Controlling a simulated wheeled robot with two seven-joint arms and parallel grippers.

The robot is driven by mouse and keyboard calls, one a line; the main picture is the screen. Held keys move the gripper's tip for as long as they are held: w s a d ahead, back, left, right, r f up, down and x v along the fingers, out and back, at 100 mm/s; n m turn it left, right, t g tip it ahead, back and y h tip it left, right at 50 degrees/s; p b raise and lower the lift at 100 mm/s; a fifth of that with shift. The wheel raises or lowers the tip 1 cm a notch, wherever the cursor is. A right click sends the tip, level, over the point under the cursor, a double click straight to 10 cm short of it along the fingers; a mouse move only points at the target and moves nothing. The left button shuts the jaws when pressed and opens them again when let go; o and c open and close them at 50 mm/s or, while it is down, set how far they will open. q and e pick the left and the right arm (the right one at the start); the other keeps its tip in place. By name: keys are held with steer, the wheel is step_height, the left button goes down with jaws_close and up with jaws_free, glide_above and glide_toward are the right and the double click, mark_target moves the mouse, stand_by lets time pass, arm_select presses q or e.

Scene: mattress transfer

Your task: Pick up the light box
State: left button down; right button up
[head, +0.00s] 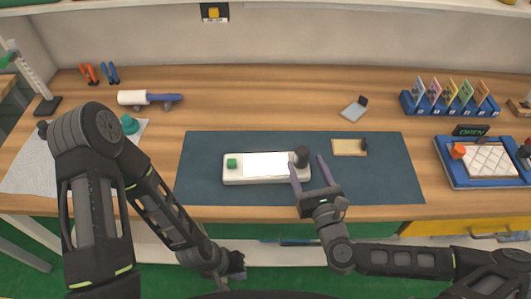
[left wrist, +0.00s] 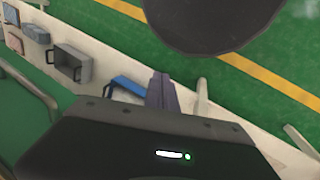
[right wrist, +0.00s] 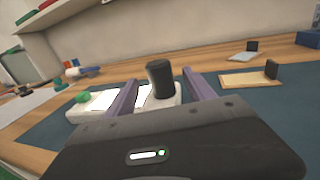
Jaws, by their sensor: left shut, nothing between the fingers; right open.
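The light box (head: 265,164) is a long white box with a glowing white panel, a green block at its left end and a black upright knob (head: 301,156) at its right end. It lies on the dark blue mat (head: 385,180). My right gripper (head: 307,165) is open at the box's right end, with its purple fingers pointing at the knob. In the right wrist view the knob (right wrist: 160,79) appears between the fingers, and the box (right wrist: 85,113) extends left behind them; contact cannot be told. My left gripper (head: 237,265) is shut and empty, low in front of the table.
A tan board (head: 346,147) with a black knob lies right of the box. A grey plate (head: 352,110) is behind it. A blue tray (head: 452,178) and a blue card rack (head: 450,103) stand at right. A white roller (head: 132,97) lies at back left. Bare mat lies left of the box.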

steer(key=shift+s+r, duration=0.1)
steer(key=shift+s, duration=0.1)
steer(key=shift+w+f+b, duration=0.25)
steer(key=shift+w+b, duration=0.1)
steer(key=shift+b, duration=0.25)
steer(key=shift+w+a+b, duration=0.2)
steer(key=shift+w+b, duration=0.45)
steer(key=shift+b, duration=0.35)
steer(key=shift+w, duration=0.25)
steer(key=shift+a+r, duration=0.1)
steer(key=shift+r, duration=0.1)
